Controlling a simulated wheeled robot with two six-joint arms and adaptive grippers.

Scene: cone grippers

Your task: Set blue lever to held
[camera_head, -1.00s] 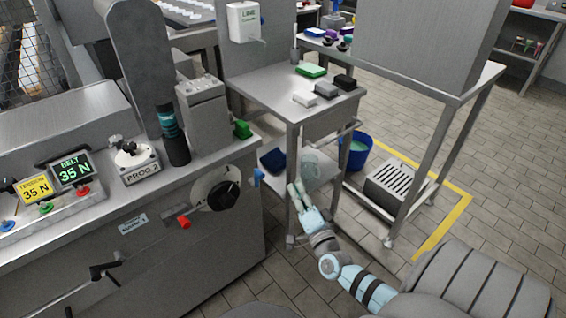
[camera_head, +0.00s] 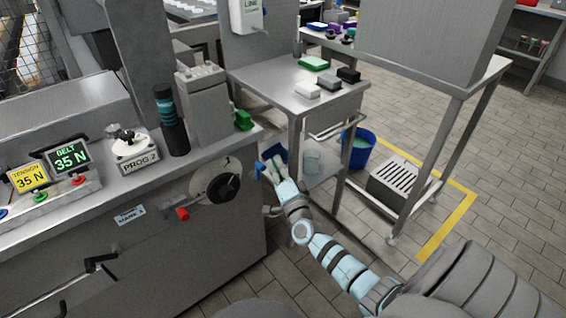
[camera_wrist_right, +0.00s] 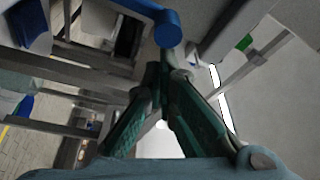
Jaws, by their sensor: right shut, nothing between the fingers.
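The blue lever (camera_head: 260,169) sticks out from the right end of the machine's front, beside the black dial. In the right wrist view, it shows as a blue rod with a round end (camera_wrist_right: 167,30), just beyond my fingertips. My right gripper (camera_head: 270,168) is shut and empty, right beside the lever. In the right wrist view, its two green-grey fingers (camera_wrist_right: 164,68) come together close under the lever's end; I cannot tell whether they touch it. My left gripper is not in view.
A black dial (camera_head: 223,186) and a red knob (camera_head: 183,214) sit on the machine's front. A steel side table (camera_head: 290,82) with several blocks stands to the right. A blue bucket (camera_head: 357,150) and a slatted grey box (camera_head: 395,183) are on the floor.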

